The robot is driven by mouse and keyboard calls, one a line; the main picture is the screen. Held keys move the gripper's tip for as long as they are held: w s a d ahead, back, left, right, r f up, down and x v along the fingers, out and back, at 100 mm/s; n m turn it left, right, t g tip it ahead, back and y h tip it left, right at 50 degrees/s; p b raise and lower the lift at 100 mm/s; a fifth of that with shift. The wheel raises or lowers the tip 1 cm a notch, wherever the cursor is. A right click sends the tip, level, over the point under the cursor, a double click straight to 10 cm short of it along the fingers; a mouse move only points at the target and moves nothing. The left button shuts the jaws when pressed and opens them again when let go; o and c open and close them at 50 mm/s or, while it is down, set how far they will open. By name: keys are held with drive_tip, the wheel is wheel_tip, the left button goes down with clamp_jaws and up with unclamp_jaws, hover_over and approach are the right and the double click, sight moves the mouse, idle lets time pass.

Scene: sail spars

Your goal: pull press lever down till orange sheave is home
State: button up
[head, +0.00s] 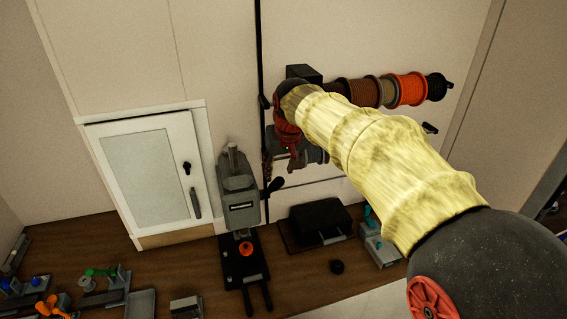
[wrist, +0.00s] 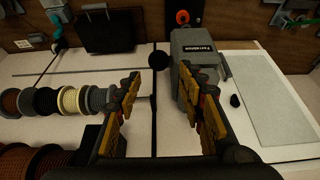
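The grey press (head: 240,205) stands on the bench against the wall, and its body also shows in the wrist view (wrist: 195,50). Its lever ends in a black ball knob (head: 276,184) on the press's right side. The orange sheave (head: 246,249) sits on the black press base, below the press head; it also shows in the wrist view (wrist: 182,17). My gripper (wrist: 160,75) is open and empty. The knob (wrist: 158,60) appears between and just beyond its fingertips, with no contact visible. In the head view my gripper is partly hidden by my arm.
Cord reels (head: 405,89) hang on the wall to the right. A white cabinet (head: 145,170) stands left of the press. A black box-like object (head: 320,220) lies right of the press base. Small parts (head: 100,280) crowd the bench's left end.

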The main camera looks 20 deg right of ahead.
sight(277, 182)
drive_tip(key=b+x, duration=0.3)
drive_tip(key=x, duration=0.6)
drive_tip(key=shift+f, duration=0.25)
drive_tip(key=shift+w+r, duration=0.1)
drive_tip(key=shift+r, duration=0.1)
drive_tip(key=shift+c, duration=1)
drive_tip(key=c, duration=0.8)
clamp_jaws()
